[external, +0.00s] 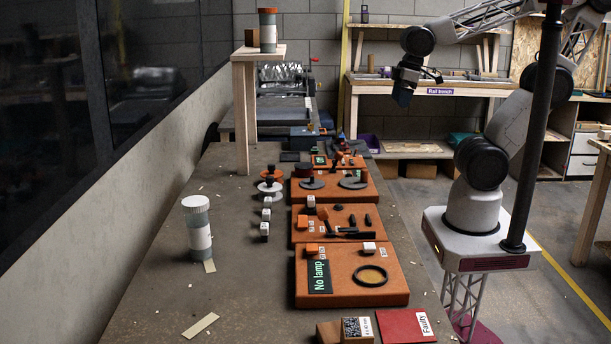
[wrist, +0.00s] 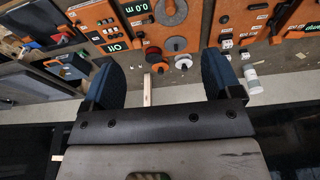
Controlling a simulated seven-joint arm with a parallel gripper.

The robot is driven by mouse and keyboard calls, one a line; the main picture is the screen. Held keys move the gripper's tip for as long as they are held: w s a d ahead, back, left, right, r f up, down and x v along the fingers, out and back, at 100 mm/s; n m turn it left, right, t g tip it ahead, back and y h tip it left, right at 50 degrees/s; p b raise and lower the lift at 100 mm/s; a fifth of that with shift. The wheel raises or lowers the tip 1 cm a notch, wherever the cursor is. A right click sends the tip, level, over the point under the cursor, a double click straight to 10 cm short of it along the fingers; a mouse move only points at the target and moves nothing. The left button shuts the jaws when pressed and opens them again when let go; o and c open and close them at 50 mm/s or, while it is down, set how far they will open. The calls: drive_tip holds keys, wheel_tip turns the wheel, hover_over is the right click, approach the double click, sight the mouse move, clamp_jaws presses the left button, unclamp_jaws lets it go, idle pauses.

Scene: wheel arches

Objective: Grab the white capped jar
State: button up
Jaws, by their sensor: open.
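The white capped jar (external: 197,228) stands upright on the left part of the dark bench in the external view. It has a wide ribbed white lid and a pale body with a grey-green band. In the wrist view a small white jar (wrist: 252,80) shows to the right of the right finger, and it looks like the same one. My gripper (external: 404,92) is high above the far right side of the bench, well away from the jar. Its two blue fingers (wrist: 160,78) are spread wide in the wrist view, with nothing held between them.
A second jar with an orange cap (external: 268,32) stands on a tall wooden stand (external: 243,110) behind the white capped jar. Orange panels (external: 335,285) with small parts line the bench's right side. Small white blocks (external: 265,214) stand between. Bench around the jar is mostly clear.

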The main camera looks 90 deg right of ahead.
drive_tip(key=shift+o, duration=0.9)
drive_tip(key=shift+w, duration=0.1)
drive_tip(key=w+a+f+n+t+y, duration=0.1)
drive_tip(key=w+a+n+t, duration=0.3)
drive_tip(key=w, duration=1.4)
drive_tip(key=w+a+f+t, duration=0.1)
drive_tip(key=w+a+t, duration=0.35)
drive_tip(key=w, duration=1.25)
drive_tip(key=w+a+f+n+y, duration=0.1)
drive_tip(key=w+a+f+y, duration=0.2)
drive_tip(key=a, duration=0.5)
drive_tip(key=w+a+f+n+g+y, duration=0.1)
drive_tip(key=w+a+f+n+y, duration=0.1)
drive_tip(key=w+a+f, duration=0.4)
drive_tip(key=w+a+f+n+y, duration=0.2)
drive_tip(key=w+a+f+y, duration=0.2)
drive_tip(key=w+a, duration=0.3)
drive_tip(key=shift+a+f+g, duration=0.15)
drive_tip(key=shift+a+g, duration=0.2)
drive_tip(key=shift+a, duration=1.85)
drive_tip(key=shift+w+a, duration=0.1)
